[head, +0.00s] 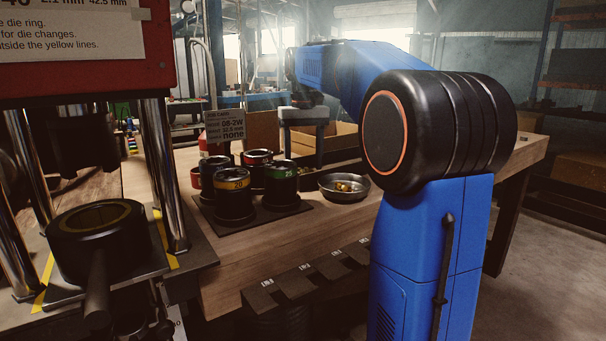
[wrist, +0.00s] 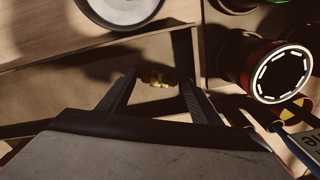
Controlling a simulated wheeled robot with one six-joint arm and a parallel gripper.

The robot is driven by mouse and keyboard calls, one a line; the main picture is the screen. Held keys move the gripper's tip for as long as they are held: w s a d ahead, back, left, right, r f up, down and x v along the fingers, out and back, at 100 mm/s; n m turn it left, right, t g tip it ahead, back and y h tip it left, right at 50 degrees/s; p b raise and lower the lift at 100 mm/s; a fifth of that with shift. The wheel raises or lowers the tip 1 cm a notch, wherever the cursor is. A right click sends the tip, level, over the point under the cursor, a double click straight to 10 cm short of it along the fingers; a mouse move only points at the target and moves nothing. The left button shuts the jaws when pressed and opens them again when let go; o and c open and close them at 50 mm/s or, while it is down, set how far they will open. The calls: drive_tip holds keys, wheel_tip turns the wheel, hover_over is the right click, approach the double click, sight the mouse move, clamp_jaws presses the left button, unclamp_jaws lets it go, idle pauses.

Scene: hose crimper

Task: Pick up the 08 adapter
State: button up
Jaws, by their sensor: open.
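A small brass-coloured fitting (wrist: 155,78) lies in a wooden compartment in the wrist view, between and just beyond my fingertips. It may be the 08 adapter; no size mark can be read on it. My gripper (wrist: 158,82) is open around empty space, with one finger to each side of the fitting and no visible contact. In the head view my gripper (head: 303,158) points down into the open wooden bin (head: 345,129) behind the metal bowl. A card (head: 225,126) behind the dies reads 08-2W.
The metal bowl (head: 344,187) holds small brass pieces and stands close in front of my gripper. Several black dies with coloured bands (head: 233,196) stand on a dark mat to the left. The crimper (head: 98,240) is at far left. Bin walls (wrist: 100,47) are near my fingers.

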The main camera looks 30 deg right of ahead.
drive_tip(key=shift+f, duration=0.65)
drive_tip(key=c, duration=0.9)
drive_tip(key=shift+r, duration=0.15)
